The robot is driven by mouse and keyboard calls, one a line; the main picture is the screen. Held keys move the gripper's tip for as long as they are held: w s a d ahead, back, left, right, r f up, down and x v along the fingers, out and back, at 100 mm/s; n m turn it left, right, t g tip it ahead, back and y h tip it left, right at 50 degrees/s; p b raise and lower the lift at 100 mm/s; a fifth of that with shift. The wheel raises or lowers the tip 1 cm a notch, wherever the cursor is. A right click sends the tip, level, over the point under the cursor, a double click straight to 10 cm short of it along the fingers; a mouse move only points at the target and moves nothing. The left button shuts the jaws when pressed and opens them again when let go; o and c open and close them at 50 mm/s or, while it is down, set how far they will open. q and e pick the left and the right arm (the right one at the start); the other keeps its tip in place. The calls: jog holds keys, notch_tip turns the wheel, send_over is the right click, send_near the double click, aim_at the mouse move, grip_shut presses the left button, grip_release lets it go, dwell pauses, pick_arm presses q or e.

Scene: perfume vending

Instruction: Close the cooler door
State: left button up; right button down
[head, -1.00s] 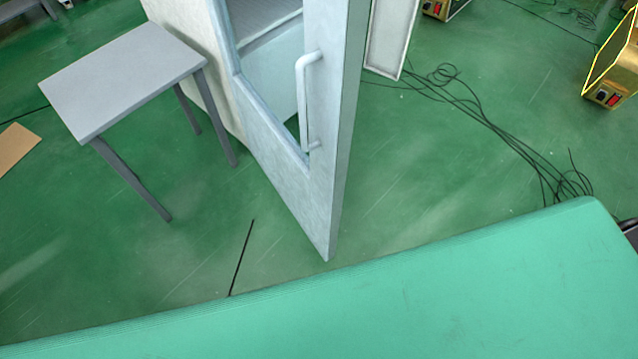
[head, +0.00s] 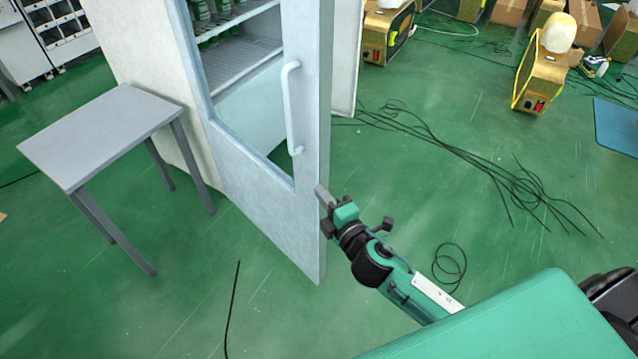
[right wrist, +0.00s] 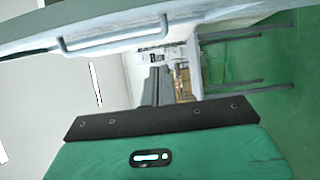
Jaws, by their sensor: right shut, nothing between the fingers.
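The white cooler door (head: 250,170) stands open, with a window and a white bar handle (head: 292,110). In the right wrist view the door (right wrist: 190,35) and its handle (right wrist: 115,36) run across the top. The cooler body (head: 140,50) stands behind it, with shelves and green bottles seen through the gap and window. My right gripper (head: 321,194) is shut and empty, its tips at the door's free edge, below the handle. In the right wrist view its fingers (right wrist: 155,88) point toward the background. I cannot tell whether they touch the door. My left gripper is out of view.
A grey table (head: 105,130) stands left of the door, near the cooler. Black cables (head: 450,150) lie on the green floor to the right. Gold boxes (head: 545,75) stand farther back. The floor right of the door is otherwise mostly clear.

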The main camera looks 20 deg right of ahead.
aim_at(316, 161)
jog(key=w+p, duration=0.1)
jog(key=w, duration=0.2)
jog(key=w+d+p, duration=0.1)
jog(key=w, duration=0.3)
jog(key=w+d+p, duration=0.1)
jog(key=w, duration=0.3)
jog(key=shift+w, duration=0.1)
jog(key=shift+d, duration=0.2)
